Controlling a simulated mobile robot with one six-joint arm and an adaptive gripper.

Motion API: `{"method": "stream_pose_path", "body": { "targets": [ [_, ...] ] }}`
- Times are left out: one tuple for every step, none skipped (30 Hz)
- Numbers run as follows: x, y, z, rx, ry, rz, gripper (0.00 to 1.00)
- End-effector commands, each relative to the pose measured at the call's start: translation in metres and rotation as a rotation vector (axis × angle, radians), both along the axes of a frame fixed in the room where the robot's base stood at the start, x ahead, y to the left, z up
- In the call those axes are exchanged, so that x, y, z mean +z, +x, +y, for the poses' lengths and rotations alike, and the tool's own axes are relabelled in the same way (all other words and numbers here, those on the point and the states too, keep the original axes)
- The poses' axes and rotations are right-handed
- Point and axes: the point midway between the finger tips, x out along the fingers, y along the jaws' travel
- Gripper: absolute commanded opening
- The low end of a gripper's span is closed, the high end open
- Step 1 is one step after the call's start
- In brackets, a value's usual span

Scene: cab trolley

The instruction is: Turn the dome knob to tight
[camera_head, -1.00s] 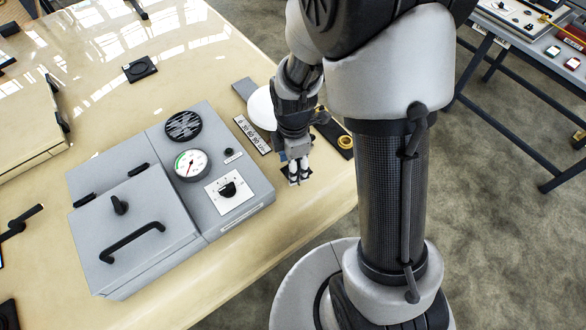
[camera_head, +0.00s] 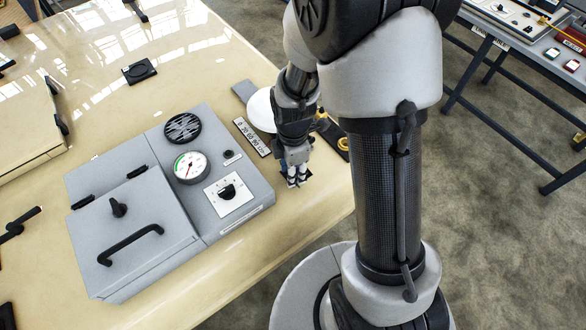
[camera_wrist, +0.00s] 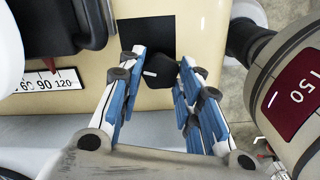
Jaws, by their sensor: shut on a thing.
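My gripper (camera_head: 297,181) is over the right part of the table, just right of the grey cabinet unit. In the wrist view my gripper (camera_wrist: 160,64) has its blue-lined fingers on either side of a dark knob (camera_wrist: 163,75), and it is shut on it. The knob carries a short white mark that points left in that view. It stands by a black square plate (camera_wrist: 147,36). In the head view the fingers hide the knob. I cannot read any tight marking.
The grey unit (camera_head: 240,165) has a gauge (camera_head: 190,167) and a black dial (camera_head: 228,192). A yellow ring (camera_head: 342,143) is to the right. The table's front edge is close.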

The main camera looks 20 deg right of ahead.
Motion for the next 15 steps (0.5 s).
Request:
{"method": "stream_pose_path", "body": {
  "targets": [
    [0.0001, 0.0000, 0.0000, 0.000, 0.000, 0.000, 0.17],
    [0.0001, 0.0000, 0.0000, 0.000, 0.000, 0.000, 0.15],
    [0.0001, 0.0000, 0.0000, 0.000, 0.000, 0.000, 0.12],
    [0.0001, 0.0000, 0.0000, 0.000, 0.000, 0.000, 0.10],
    [0.0001, 0.0000, 0.0000, 0.000, 0.000, 0.000, 0.09],
    [0.0001, 0.0000, 0.0000, 0.000, 0.000, 0.000, 0.08],
    [0.0001, 0.0000, 0.0000, -0.001, 0.000, 0.000, 0.08],
    [0.0001, 0.0000, 0.0000, -0.002, 0.000, 0.000, 0.08],
    [0.0001, 0.0000, 0.0000, -0.004, 0.000, 0.000, 0.08],
    [0.0001, 0.0000, 0.0000, -0.007, 0.000, 0.000, 0.08],
    [0.0002, 0.0000, 0.0000, -0.012, 0.000, 0.000, 0.08],
    [0.0002, 0.0000, 0.0000, -0.020, 0.000, 0.000, 0.08],
    [0.0002, 0.0000, 0.0000, -0.027, 0.000, 0.000, 0.08],
    [0.0002, 0.0001, 0.0000, -0.035, 0.000, 0.000, 0.08],
    [0.0002, 0.0001, 0.0000, -0.051, 0.000, 0.000, 0.08]
  ]
}}
